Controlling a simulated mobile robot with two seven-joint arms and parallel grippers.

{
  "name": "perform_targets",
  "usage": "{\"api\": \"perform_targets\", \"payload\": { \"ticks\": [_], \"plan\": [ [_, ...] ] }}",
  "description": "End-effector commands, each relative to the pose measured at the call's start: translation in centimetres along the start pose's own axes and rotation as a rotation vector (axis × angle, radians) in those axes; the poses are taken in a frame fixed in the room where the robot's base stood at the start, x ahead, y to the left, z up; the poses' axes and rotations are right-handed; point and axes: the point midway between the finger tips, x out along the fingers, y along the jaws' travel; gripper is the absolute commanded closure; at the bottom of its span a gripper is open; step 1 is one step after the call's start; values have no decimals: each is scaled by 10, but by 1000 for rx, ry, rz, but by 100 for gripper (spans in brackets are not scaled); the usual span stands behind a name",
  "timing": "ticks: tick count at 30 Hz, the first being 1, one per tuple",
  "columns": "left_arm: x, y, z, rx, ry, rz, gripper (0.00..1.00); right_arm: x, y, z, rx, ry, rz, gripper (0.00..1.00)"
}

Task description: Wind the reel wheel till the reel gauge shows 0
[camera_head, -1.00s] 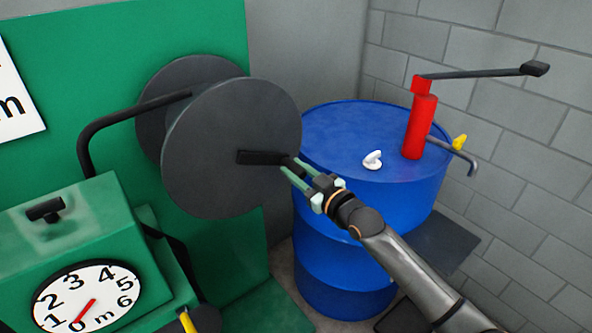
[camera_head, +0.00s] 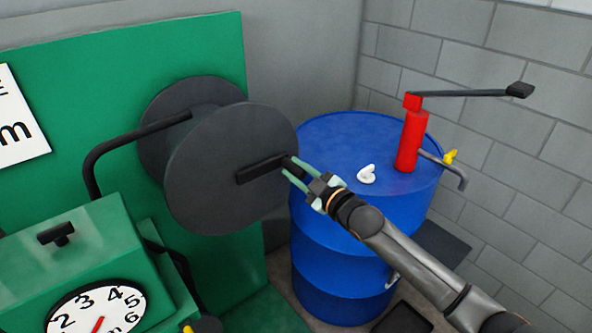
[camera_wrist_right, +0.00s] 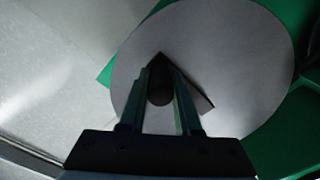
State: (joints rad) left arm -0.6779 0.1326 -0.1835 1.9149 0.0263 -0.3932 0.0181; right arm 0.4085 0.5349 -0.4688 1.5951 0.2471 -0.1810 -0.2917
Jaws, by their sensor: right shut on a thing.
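The reel wheel (camera_head: 215,195) is a large dark grey disc with a second disc behind it, at the left centre of the head view. A black crank bar (camera_head: 256,170) on its front face tilts up to the right. My right gripper (camera_head: 290,170) is shut on the crank's knob; the wrist view shows the dark knob (camera_wrist_right: 160,92) between its fingers. The reel gauge (camera_head: 85,312) is a white dial at the lower left, cut off by the frame edge. Its red pointer (camera_head: 98,324) slants down to the left; its tip and the 0 are out of view.
A blue drum (camera_head: 345,235) stands right of the wheel, behind my right arm. On it are a red hand pump (camera_head: 411,142) with a long black lever and a small white object (camera_head: 366,174). A bent black bar (camera_head: 110,140) crosses left of the wheel.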

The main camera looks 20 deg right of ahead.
Motion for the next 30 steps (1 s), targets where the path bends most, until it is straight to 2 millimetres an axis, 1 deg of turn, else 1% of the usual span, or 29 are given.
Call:
{"api": "perform_targets", "payload": {
  "ticks": [1, 8, 16, 20, 23, 30],
  "plan": [
    [0, 0, 0, 0, -1, 0, 50, 0, 3, -3, -4, 7, 5, 65],
    [0, 0, 1, -1, -3, 0, 50, 0, 2, -2, -1, 5, 3, 39],
    [0, 0, 1, -1, -4, 0, 50, -1, 1, -1, 0, 3, 2, 38],
    [0, 0, 2, -2, -4, 0, 50, -8, 0, 0, 1, 3, 1, 38],
    [1, 0, 3, -2, -4, 1, 50, -22, 0, 0, 1, 1, 1, 38],
    [3, 0, 5, -2, -4, 1, 50, -66, 0, 1, -1, 2, 1, 38]
  ]
}}
